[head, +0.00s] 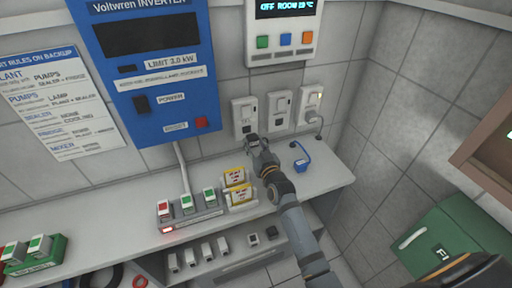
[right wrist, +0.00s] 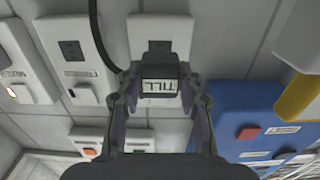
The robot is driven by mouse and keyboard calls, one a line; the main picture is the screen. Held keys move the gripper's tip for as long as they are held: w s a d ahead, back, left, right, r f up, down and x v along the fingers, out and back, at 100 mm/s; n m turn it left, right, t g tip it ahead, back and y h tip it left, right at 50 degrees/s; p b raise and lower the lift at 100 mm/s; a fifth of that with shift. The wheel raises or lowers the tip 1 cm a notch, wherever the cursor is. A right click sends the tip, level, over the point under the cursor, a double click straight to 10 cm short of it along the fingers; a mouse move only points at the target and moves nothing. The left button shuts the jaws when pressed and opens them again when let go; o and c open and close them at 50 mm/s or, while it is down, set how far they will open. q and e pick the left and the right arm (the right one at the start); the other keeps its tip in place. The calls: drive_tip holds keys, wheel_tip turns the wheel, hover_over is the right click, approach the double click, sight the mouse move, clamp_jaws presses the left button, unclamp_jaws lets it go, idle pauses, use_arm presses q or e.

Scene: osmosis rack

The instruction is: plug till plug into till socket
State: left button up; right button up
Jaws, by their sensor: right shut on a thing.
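My right gripper (head: 252,143) is shut on a dark till plug, whose "TILL" label (right wrist: 160,87) shows between the fingers in the right wrist view. The plug is in front of the leftmost wall socket (head: 243,112), at its lower part. This socket also shows behind the plug in the right wrist view (right wrist: 160,27). I cannot tell whether plug and socket touch. The middle socket (head: 280,108) has an empty outlet (right wrist: 72,50). The right socket (head: 311,97) has a plug (head: 316,118) in it. My left gripper is not in view.
A blue inverter (head: 150,70) hangs left of the sockets. A blue plug with a cord (head: 302,165) lies at right. A green box (head: 450,245) is lower right.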

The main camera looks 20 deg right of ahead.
drive_tip(key=shift+w, duration=0.9)
drive_tip(key=shift+w+b, duration=0.3)
drive_tip(key=shift+w, duration=0.65)
drive_tip(key=shift+w, duration=0.5)
idle(0.6)
drive_tip(key=o, duration=1.1)
drive_tip(key=shift+o, duration=0.2)
drive_tip(key=shift+s, duration=0.1)
drive_tip(key=shift+s+f, duration=0.1)
drive_tip(key=shift+s, duration=0.2)
approach(250, 137)
drive_tip(key=shift+w+d+f, duration=0.25)
drive_tip(key=shift+w+f, duration=0.05)
drive_tip(key=shift+f, duration=0.2)
drive_tip(key=shift+w+d+f, duration=0.25)
drive_tip(key=shift+w+f, duration=0.1)
drive_tip(key=shift+f, duration=0.2)
